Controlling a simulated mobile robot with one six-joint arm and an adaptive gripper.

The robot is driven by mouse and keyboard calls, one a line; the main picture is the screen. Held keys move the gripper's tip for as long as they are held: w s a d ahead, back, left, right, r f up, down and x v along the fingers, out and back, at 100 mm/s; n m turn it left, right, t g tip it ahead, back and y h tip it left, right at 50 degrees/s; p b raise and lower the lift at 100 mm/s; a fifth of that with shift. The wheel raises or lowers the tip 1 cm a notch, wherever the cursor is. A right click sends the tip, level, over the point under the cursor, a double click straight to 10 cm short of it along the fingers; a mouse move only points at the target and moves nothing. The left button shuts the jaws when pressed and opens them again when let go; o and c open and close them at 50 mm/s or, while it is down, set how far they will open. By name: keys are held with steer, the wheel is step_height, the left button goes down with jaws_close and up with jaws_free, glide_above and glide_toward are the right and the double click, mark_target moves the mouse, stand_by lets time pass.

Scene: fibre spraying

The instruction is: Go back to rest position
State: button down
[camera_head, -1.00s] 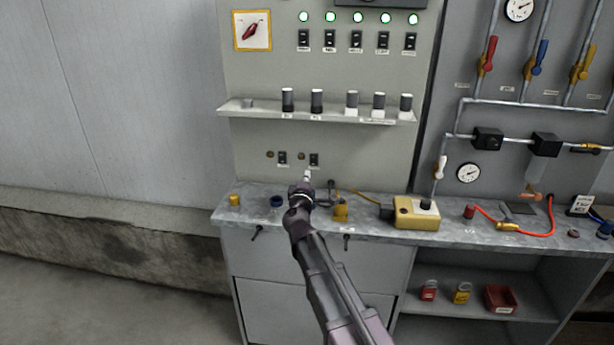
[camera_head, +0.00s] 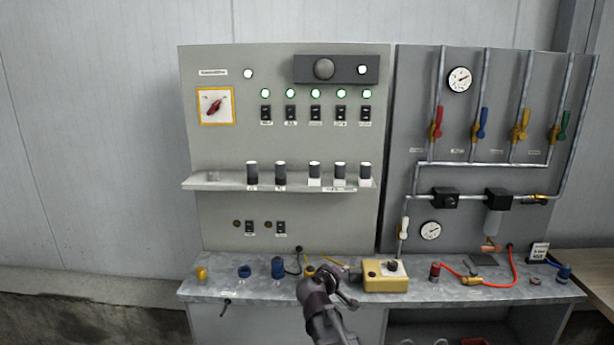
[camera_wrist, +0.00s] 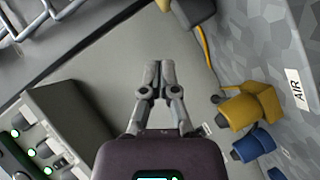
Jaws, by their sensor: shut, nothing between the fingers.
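My gripper (camera_wrist: 155,72) is shut and empty in the wrist view, its two fingers together over a grey panel surface. In the head view my arm (camera_head: 328,312) rises from the bottom edge, with the wrist in front of the bench's front part. It hides part of the bench top there. The grey control panel (camera_head: 285,138) stands behind the bench, with a red rotary switch (camera_head: 214,106) in a yellow frame and a row of lit green lamps.
The bench top (camera_head: 215,285) carries a yellow box (camera_head: 386,276), a blue fitting (camera_head: 278,267) and a red hose (camera_head: 513,265). A shelf (camera_head: 205,181) with several dark and white cylinders juts from the panel. A valve board (camera_head: 400,120) stands at right.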

steer(key=s+d+f+m+g+y+p, duration=0.25)
steer(key=s+d+f+m+g, duration=0.25)
steer(key=s+d+g, duration=0.4)
steer(key=s+a+f+g+y+p, duration=0.1)
steer(key=s+y, duration=0.1)
steer(key=s, duration=0.5)
steer(key=s+a+f+m+g+y+p, duration=0.1)
steer(key=s+g+y+p, duration=0.1)
steer(key=s, duration=0.5)
steer(key=shift+s+a+m+y, duration=0.2)
steer(key=shift+s+m+y, duration=0.15)
steer(key=shift+y, duration=0.4)
